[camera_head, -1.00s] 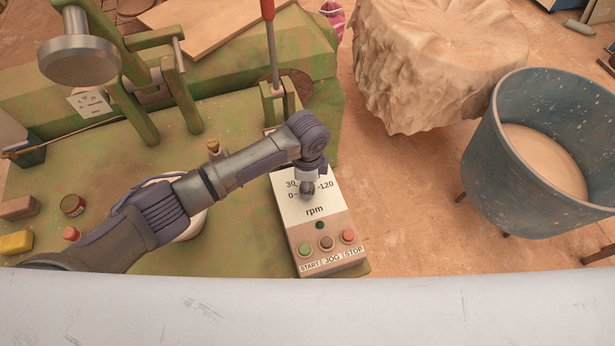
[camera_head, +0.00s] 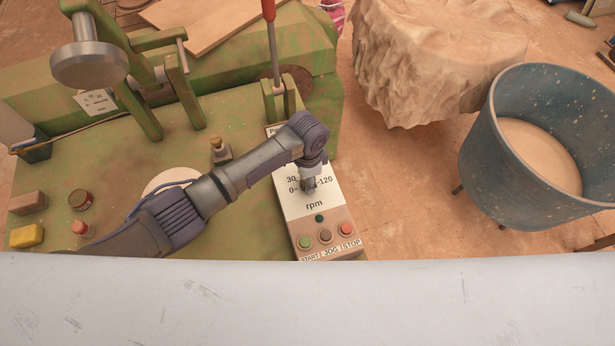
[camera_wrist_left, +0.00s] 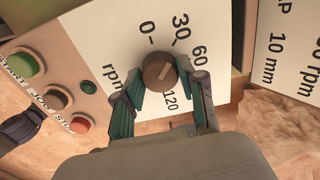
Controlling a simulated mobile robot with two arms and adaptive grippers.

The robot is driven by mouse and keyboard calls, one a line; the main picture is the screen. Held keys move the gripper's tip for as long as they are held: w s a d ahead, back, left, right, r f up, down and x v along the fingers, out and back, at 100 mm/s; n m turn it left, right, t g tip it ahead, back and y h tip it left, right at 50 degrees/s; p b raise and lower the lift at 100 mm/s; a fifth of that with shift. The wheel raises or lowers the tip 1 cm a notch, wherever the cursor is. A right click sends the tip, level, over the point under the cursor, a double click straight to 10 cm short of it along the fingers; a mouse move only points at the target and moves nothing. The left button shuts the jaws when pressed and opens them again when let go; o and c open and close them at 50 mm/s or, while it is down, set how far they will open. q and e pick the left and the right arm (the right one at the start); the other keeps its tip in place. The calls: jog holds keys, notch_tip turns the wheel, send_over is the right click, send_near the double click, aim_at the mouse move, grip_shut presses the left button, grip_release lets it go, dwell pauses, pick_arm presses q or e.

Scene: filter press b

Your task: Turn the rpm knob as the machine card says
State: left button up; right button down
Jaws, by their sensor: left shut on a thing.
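The control box (camera_head: 330,236) has a white rpm dial plate (camera_head: 299,207) marked 0, 30 and 120 in the head view. In the left wrist view the round brown rpm knob (camera_wrist_left: 160,71) sits amid the marks 0, 30, 60 and 120. A light line on the knob slants up and right, roughly toward the 60 side. My left gripper (camera_head: 309,186) points down over the dial; its two fingers (camera_wrist_left: 162,84) are shut on the knob. In the head view the gripper hides the knob. Part of a white card (camera_wrist_left: 282,50) reads "10 mm" and "0 rpm", its edges cut off.
Green START (camera_head: 305,242), brown JOG (camera_head: 326,236) and red STOP (camera_head: 346,229) buttons sit below the dial. A red-handled lever (camera_head: 269,12) stands behind the box. A blue tub (camera_head: 485,165) and a pale lumpy block (camera_head: 420,70) stand right. A bollard-like post (camera_head: 219,150) is beside my arm.

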pick_arm(q)
jog(key=o, duration=1.2)
jog(key=shift+c, duration=0.2)
notch_tip(320, 180, up, 12)
